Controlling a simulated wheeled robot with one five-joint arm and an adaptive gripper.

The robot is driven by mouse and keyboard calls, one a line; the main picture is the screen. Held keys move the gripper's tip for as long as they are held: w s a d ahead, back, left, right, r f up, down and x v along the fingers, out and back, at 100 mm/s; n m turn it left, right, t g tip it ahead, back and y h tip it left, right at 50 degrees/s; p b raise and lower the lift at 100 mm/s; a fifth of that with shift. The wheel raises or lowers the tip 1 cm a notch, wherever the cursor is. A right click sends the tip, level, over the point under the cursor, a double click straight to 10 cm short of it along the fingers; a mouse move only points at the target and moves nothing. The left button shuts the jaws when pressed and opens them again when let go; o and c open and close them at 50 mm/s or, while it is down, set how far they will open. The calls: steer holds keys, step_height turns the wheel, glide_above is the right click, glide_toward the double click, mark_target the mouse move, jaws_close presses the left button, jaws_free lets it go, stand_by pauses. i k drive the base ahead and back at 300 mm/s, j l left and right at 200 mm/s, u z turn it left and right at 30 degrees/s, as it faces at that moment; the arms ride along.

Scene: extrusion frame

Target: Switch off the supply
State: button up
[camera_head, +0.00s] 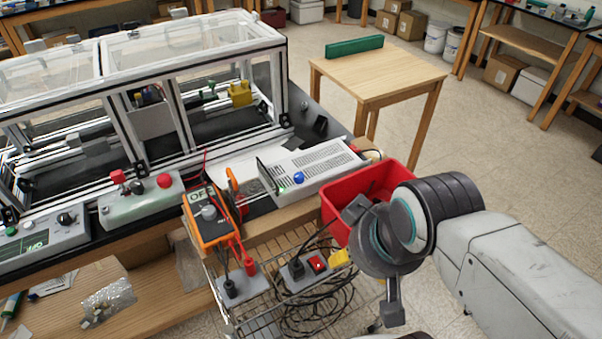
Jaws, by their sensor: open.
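The power supply (318,167) is a pale metal box with a slotted top, standing on the bench's right end. Its front panel faces the lower left, with a blue knob (299,178) and a small green light that looks lit. A grey power strip (307,270) with a red rocker switch (317,263) lies on the wire cart below. A black plug and a yellow plug (339,257) sit at its ends. My gripper (376,262) is open, right of the strip and in front of the red bin. I see nothing between its fingers.
An orange multimeter (211,218) with red leads stands left of the supply. A red bin (335,215) stands right of it. Black cables (322,308) coil in the wire cart. A framed enclosure (150,85) fills the upper left. Floor is open at right.

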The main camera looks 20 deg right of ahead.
mark_target(352, 148)
steer(key=l+u, duration=0.45)
steer(key=l, duration=0.4)
steer(key=l+u, duration=0.45)
steer(key=l, duration=0.45)
